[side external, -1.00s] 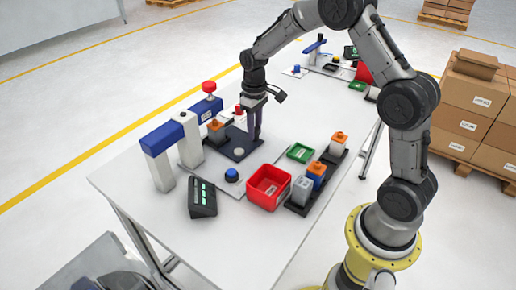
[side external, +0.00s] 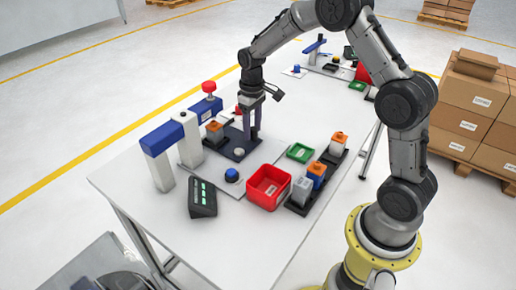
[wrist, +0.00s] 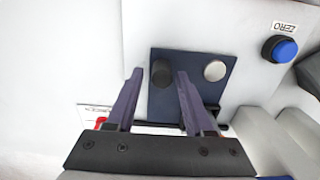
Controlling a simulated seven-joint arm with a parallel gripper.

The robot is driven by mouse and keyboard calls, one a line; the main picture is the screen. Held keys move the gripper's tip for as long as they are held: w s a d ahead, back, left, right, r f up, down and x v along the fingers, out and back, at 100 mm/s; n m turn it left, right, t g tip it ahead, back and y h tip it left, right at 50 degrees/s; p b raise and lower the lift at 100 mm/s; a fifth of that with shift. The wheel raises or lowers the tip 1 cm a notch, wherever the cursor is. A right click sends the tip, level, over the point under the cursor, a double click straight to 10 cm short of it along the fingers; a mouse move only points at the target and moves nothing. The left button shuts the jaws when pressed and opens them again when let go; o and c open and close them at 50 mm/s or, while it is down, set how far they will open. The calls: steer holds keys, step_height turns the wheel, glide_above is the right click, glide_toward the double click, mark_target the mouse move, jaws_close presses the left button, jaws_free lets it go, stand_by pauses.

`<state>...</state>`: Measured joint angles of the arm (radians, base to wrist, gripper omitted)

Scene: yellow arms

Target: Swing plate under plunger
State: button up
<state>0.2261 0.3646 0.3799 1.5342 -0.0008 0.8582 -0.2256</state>
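The dark plate (side external: 225,154) lies on the bench beside the press and shows in the wrist view (wrist: 190,97). It carries a silver disc (side external: 239,152) and, in the wrist view, a black knob (wrist: 160,73). A grey block with an orange top (side external: 214,131) stands at its press end. The plunger has a red knob (side external: 209,87) above a blue arm (side external: 207,105). My gripper (side external: 250,138) is over the plate. In the wrist view its fingers (wrist: 160,76) are apart, one either side of the black knob; contact cannot be told. The side view hides the knob.
A blue ZERO button (side external: 232,175) and a dark display box (side external: 202,198) stand near the front. A red bin (side external: 268,188), a green tray (side external: 300,153) and a rack with several blocks (side external: 318,177) are to the right. A second station stands farther back.

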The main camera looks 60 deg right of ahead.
steer(key=shift+r, duration=3.75)
